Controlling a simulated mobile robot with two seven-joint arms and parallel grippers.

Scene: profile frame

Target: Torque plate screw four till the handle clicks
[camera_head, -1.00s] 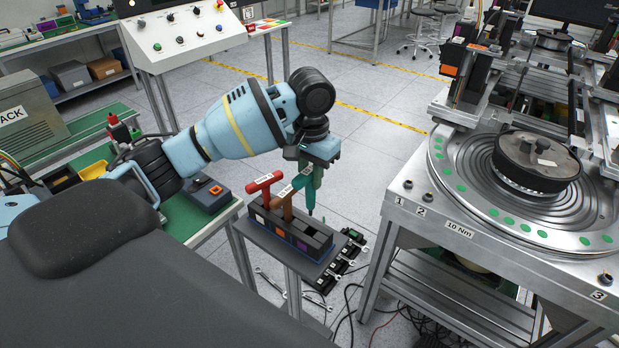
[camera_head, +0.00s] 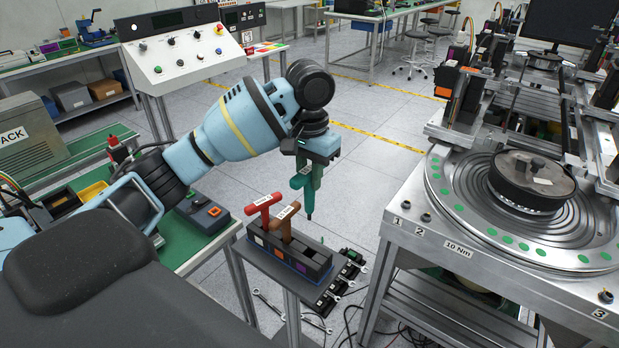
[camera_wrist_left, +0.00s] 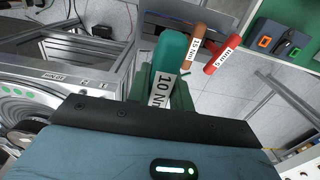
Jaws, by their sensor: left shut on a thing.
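My left gripper (camera_head: 307,172) is shut on a green torque handle (camera_head: 309,200), held upright with its tip down, beside and above the tool rack (camera_head: 290,254). In the left wrist view the green handle (camera_wrist_left: 171,58) carries a "10 Nm" label between the fingers of my gripper (camera_wrist_left: 165,88). The work table on the right bears a round metal plate (camera_head: 470,222) with green dots. Screws show by the labels 1 (camera_head: 406,207), 2 (camera_head: 426,217) and 3 (camera_head: 605,296). I see no screw labelled 4. My right gripper is not in view.
A red T-handle (camera_head: 263,205) and a brown one (camera_head: 287,214) stand in the rack. A "10 Nm" label (camera_head: 459,249) is on the work table's edge. A control console (camera_head: 180,45) stands behind my arm.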

